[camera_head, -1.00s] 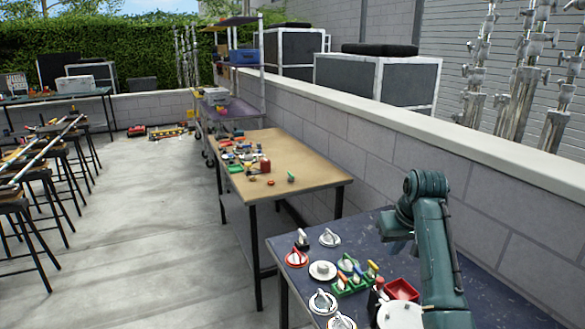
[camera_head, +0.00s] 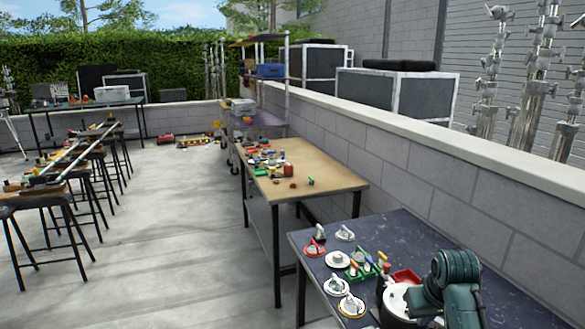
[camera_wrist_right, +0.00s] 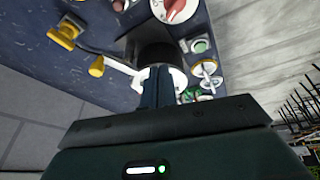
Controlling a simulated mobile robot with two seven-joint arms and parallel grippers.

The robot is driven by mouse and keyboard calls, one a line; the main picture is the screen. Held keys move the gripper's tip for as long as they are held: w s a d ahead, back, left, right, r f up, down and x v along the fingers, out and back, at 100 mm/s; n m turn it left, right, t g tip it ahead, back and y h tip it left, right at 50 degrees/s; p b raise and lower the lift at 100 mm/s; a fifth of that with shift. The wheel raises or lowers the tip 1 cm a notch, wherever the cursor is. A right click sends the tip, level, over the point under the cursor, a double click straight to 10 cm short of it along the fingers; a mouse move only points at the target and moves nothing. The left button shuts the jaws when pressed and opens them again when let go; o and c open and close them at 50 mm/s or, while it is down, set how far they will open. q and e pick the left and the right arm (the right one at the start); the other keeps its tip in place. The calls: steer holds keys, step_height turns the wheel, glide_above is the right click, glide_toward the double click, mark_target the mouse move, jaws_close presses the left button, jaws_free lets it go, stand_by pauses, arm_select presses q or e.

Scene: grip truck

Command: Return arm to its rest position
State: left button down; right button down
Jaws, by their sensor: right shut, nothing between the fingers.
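My right arm (camera_head: 455,275) shows at the lower right of the head view, above the near dark blue table (camera_head: 410,240). In the right wrist view my right gripper (camera_wrist_right: 158,85) is shut and empty, its fingers together in front of a black round part (camera_wrist_right: 156,55) and a white round thing. I cannot tell whether the fingers touch them. In the head view the fingertips are not clear. My left gripper is not in view.
Several suction-cup-like tools (camera_head: 337,259), a green rack (camera_head: 360,270) and a red tray (camera_head: 406,276) sit on the near table. A wooden table (camera_head: 335,178) with small items stands behind. A low block wall (camera_head: 440,165) runs along the right. The floor at left centre is clear.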

steer(key=s+a+f+n, duration=0.1)
steer(key=s+f, duration=0.3)
steer(key=s, duration=0.4)
steer(key=s+a+f, duration=0.1)
steer(key=s+f, duration=0.3)
steer(key=s, duration=0.3)
steer(key=s+a, duration=0.3)
steer(key=s, duration=0.5)
steer(key=s+a, duration=0.2)
steer(key=s, duration=0.6)
steer(key=w+a+f+n+t+y, duration=0.1)
steer(key=w+a+f+t+y, duration=0.2)
steer(key=f, duration=0.6)
steer(key=w+a+t, duration=0.2)
steer(key=t, duration=0.1)
steer(key=shift+w+f+n, duration=0.3)
steer(key=shift+f, duration=0.1)
